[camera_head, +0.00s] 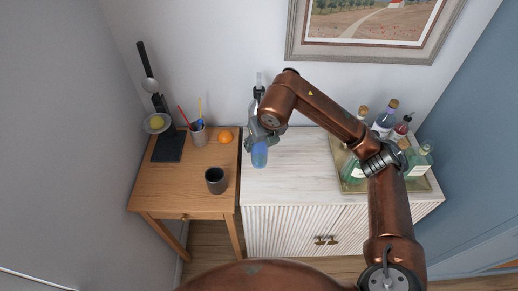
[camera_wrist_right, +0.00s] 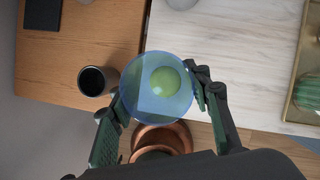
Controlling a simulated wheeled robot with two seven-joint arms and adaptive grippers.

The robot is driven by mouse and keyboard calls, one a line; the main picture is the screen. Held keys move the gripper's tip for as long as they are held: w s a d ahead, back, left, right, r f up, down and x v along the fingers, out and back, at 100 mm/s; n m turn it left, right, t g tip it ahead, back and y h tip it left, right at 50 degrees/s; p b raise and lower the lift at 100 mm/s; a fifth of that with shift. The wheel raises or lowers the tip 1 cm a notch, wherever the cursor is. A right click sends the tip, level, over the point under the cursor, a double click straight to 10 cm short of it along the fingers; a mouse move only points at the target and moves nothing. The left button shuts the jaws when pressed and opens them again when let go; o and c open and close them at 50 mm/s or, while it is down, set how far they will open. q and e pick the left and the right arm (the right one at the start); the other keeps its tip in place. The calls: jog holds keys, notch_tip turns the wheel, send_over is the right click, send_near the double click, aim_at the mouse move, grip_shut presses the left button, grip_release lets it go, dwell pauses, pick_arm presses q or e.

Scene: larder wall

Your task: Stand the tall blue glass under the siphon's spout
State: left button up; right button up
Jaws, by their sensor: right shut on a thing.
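The tall blue glass (camera_head: 259,156) is upright at the left edge of the white cabinet top, below my right gripper (camera_head: 265,133) in the head view. The gripper is shut on the glass. In the right wrist view my gripper's fingers (camera_wrist_right: 157,102) lie on either side of the round glass (camera_wrist_right: 140,82). A round green shape shows inside its rim. I cannot tell whether its base touches the top. The siphon (camera_head: 258,88) stands behind, near the wall; my gripper and arm hide most of it, spout included. My left gripper is out of view.
A wooden table (camera_head: 165,195) adjoins on the left, with a dark cup (camera_head: 215,181), an orange (camera_head: 225,136), a pencil cup (camera_head: 199,137) and a black stand (camera_head: 168,146). A tray (camera_head: 420,184) of bottles is at the right. The cabinet top (camera_head: 300,165) between is clear.

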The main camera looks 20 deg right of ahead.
jog(key=w+d+f, duration=0.3)
jog(key=w+f, duration=0.9)
jog(key=shift+w+d+f, duration=0.3)
jog(key=o, duration=1.4)
jog(key=shift+f, duration=0.1)
jog(key=shift+o, duration=0.2)
jog(key=v, duration=1.2)
